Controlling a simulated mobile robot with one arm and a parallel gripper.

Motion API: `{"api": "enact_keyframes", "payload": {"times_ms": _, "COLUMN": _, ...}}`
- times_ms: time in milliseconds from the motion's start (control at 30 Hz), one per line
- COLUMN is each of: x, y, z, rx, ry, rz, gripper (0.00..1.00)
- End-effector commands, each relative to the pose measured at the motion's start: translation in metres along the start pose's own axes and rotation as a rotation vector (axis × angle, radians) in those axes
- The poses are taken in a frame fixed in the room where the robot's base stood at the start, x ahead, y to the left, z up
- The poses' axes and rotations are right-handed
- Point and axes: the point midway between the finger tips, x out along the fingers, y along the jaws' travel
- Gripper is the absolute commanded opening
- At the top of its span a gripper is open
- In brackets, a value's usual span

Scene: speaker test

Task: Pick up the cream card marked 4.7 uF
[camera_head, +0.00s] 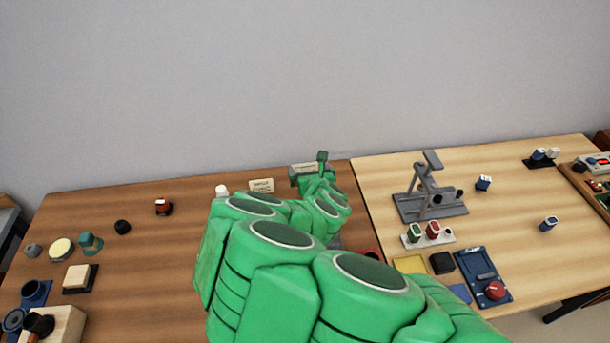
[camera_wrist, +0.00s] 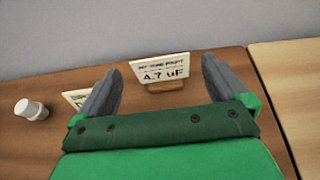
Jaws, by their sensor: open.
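The cream card marked 4.7 uF (camera_wrist: 160,68) stands upright in a small wooden holder (camera_wrist: 167,86) in the wrist view. In the head view a pale card (camera_head: 304,167), probably the same one, shows at the back edge of the brown table, its lower part hidden by my arm. My gripper (camera_wrist: 160,64) is open and empty, its two grey fingers apart, one on each side of the card in the picture. The card appears beyond the fingertips; I cannot tell the exact gap. In the head view my gripper (camera_head: 322,158) is mostly hidden behind my green arm.
Another cream card (camera_head: 262,185) stands to the left, partly behind the left finger in the wrist view (camera_wrist: 75,97). A white cylinder (camera_wrist: 32,109) stands further left. A grey wall rises behind. A lighter table (camera_head: 520,200) with a grey stand (camera_head: 430,205) adjoins on the right.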

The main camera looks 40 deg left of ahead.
Motion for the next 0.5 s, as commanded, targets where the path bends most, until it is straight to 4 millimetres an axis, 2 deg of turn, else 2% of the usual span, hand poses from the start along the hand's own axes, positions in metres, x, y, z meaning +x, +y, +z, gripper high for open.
{"api": "enact_keyframes", "payload": {"times_ms": 267, "x": 0.015, "y": 0.0, "z": -0.001, "rx": 0.005, "ry": 0.001, "rz": -0.001, "gripper": 1.0}}
{"api": "enact_keyframes", "payload": {"times_ms": 500, "x": 0.041, "y": 0.002, "z": -0.004, "rx": 0.006, "ry": 0.0, "rz": 0.001, "gripper": 1.0}}
